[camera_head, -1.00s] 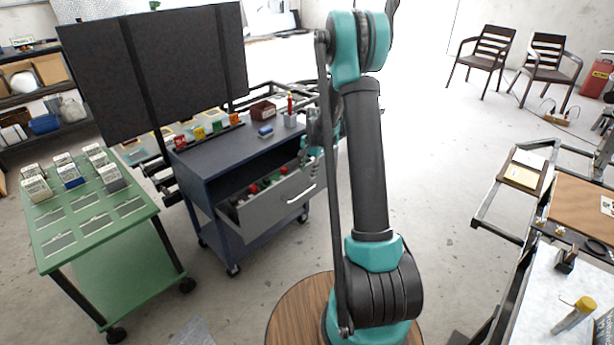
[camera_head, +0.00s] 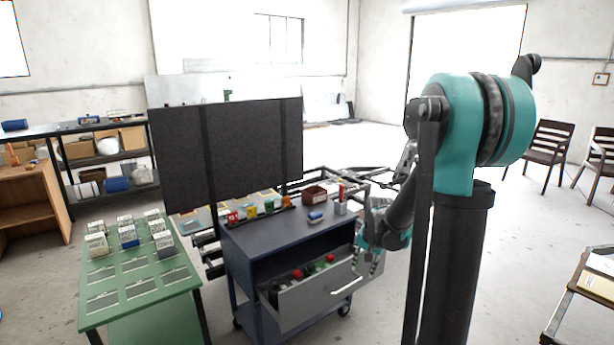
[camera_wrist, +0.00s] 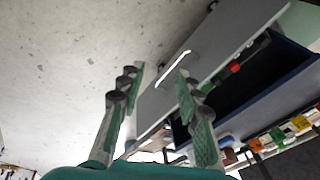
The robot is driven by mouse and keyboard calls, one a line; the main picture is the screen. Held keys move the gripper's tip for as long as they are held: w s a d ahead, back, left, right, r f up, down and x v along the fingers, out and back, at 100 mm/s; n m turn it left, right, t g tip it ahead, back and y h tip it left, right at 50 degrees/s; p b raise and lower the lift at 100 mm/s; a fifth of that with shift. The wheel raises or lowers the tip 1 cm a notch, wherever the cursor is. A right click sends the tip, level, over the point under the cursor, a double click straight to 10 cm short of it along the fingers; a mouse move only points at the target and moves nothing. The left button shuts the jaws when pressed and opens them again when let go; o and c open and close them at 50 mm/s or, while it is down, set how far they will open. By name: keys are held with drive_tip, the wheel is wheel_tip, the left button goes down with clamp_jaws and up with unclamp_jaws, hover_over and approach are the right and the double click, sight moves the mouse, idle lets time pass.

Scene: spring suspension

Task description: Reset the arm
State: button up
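My teal and black arm (camera_head: 462,135) rises at the right of the head view, its upper joint bent over at the top. My gripper (camera_head: 369,264) hangs fingers-down beside the right end of the open drawer in the head view. In the wrist view its two fingers (camera_wrist: 156,88) stand well apart with nothing between them, so it is open and empty. The grey drawer (camera_head: 312,301) is pulled out of the dark blue cart (camera_head: 262,243) and holds red, green and dark items. Whether a finger touches the drawer cannot be told.
A green table (camera_head: 135,285) with several labelled boxes stands left of the cart. A large dark panel (camera_head: 228,152) stands behind. The cart top carries a brown box (camera_head: 313,194) and a blue item (camera_head: 316,216). Chairs (camera_head: 546,143) stand far right. Floor right of the cart is mostly clear.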

drive_tip(key=s+n+t, duration=0.1)
drive_tip(key=s+n, duration=0.5)
drive_tip(key=s, duration=1.5)
drive_tip(key=shift+s+d+f+h, duration=0.2)
drive_tip(key=shift+s+f+h, duration=0.05)
drive_tip(key=shift+f+h, duration=0.05)
